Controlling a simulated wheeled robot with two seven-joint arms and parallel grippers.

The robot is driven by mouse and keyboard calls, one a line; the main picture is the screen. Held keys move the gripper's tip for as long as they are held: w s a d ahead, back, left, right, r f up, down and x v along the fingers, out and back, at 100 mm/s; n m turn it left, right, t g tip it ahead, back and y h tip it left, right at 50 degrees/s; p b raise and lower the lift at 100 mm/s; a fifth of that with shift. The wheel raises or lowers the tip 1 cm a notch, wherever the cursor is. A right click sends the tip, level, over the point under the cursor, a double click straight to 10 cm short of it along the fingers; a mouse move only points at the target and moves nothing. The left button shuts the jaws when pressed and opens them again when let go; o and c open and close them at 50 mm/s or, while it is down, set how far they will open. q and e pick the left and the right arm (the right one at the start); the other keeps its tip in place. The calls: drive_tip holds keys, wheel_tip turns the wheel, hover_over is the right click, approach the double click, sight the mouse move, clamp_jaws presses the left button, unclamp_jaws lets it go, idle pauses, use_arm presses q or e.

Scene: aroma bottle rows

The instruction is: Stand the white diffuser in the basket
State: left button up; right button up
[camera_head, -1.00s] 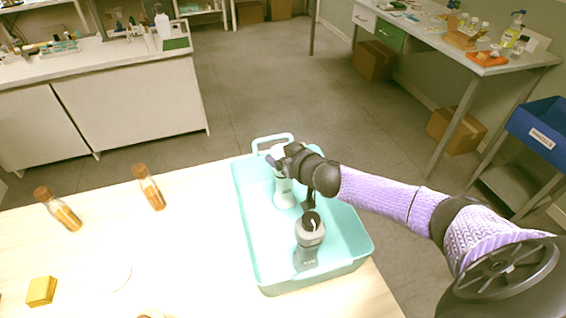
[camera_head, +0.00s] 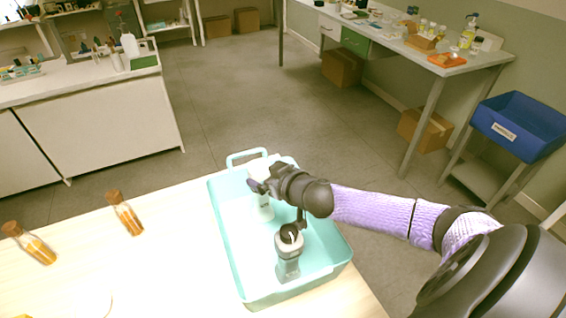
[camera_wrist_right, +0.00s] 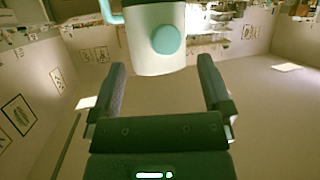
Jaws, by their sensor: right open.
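The white diffuser (camera_head: 265,210) stands upright inside the teal basket (camera_head: 228,262), near its far end. My right gripper (camera_head: 262,180) is at the diffuser's upper part and hides some of it. In the right wrist view, the white diffuser (camera_wrist_right: 152,45) shows a round teal spot, and the open fingers of my right gripper (camera_wrist_right: 160,68) lie to either side, with gaps between them and it. My left gripper is not in view.
A grey bottle (camera_head: 288,258) with a dark top stands in the basket's near part. Two amber bottles with brown caps, a left one (camera_head: 30,243) and a right one (camera_head: 125,213), stand on the table left of the basket. A blue bin (camera_head: 520,125) is at the right.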

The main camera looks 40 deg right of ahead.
drive_tip(key=p+v, duration=0.1)
drive_tip(key=v, duration=0.6)
drive_tip(key=shift+s+p, duration=0.3)
drive_tip(key=shift+p, duration=0.05)
drive_tip(key=shift+r, duration=0.15)
